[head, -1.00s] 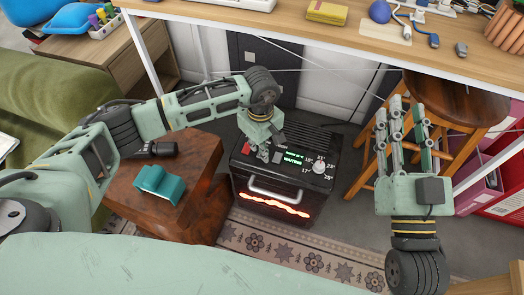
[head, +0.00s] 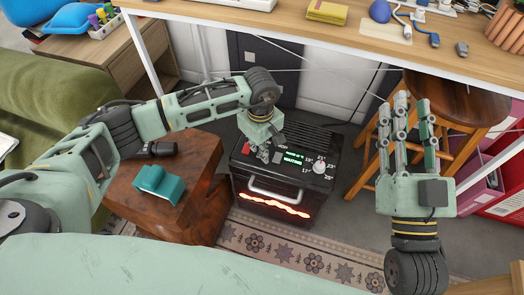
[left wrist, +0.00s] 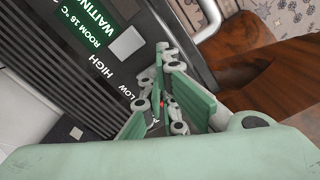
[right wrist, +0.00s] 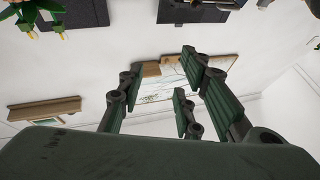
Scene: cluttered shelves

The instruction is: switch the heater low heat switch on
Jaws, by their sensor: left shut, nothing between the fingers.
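The heater (head: 322,184) is a dark box on the floor, with a lit green display (head: 292,158), a white knob (head: 319,167), a front handle and a glowing orange strip. My left gripper (head: 264,154) points down at the left of its top panel, shut and empty. In the left wrist view its fingertips (left wrist: 160,100) are by the LOW label (left wrist: 131,89), just past the HIGH label (left wrist: 101,68). The fingers hide the low heat switch, so its position and any contact cannot be told. A small red spot shows between them. My right gripper (head: 408,112) is raised, open and empty.
A brown wooden block table (head: 190,215) with a teal object (head: 160,184) stands left of the heater. A desk (head: 290,30) overhangs behind. A wooden stool (head: 460,100) is at the right, near my right gripper. A patterned rug (head: 315,262) lies in front.

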